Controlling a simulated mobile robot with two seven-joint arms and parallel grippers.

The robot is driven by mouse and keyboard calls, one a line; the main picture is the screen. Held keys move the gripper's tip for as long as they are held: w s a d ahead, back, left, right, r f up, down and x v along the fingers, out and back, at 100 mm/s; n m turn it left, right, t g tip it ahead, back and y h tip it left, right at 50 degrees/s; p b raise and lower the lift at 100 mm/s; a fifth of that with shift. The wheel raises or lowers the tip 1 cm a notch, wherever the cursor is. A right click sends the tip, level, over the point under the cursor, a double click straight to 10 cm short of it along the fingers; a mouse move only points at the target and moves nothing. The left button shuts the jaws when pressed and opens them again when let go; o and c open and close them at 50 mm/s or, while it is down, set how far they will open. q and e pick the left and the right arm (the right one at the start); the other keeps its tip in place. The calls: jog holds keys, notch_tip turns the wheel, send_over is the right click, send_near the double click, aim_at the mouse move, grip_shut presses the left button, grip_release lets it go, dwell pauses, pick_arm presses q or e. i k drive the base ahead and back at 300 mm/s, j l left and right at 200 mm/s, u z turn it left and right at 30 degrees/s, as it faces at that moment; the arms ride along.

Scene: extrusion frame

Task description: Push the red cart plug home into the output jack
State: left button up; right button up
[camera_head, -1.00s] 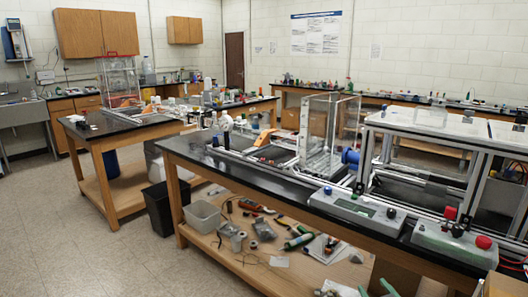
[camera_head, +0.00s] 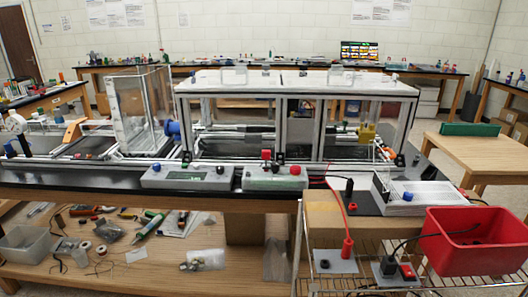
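A red plug (camera_head: 347,248) stands upright on a small grey plate (camera_head: 336,262) on the wire cart at the lower right. A red cable (camera_head: 341,200) rises from its top toward the bench. The plug's lower end is hidden, so I cannot tell how deep it sits or whether a jack is under it. A black round part (camera_head: 324,264) shows on the same plate, left of the plug. No part labelled as the output jack can be read at this size. Neither of my grippers is in view.
A black plug (camera_head: 388,265) and red switch sit on a plate right of the red plug. A red bin (camera_head: 474,240) stands close by on the right. Two grey control boxes (camera_head: 276,177) line the bench edge, before a metal extrusion frame (camera_head: 297,90).

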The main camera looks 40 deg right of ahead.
aim_at(348, 243)
jog(key=z, duration=1.85)
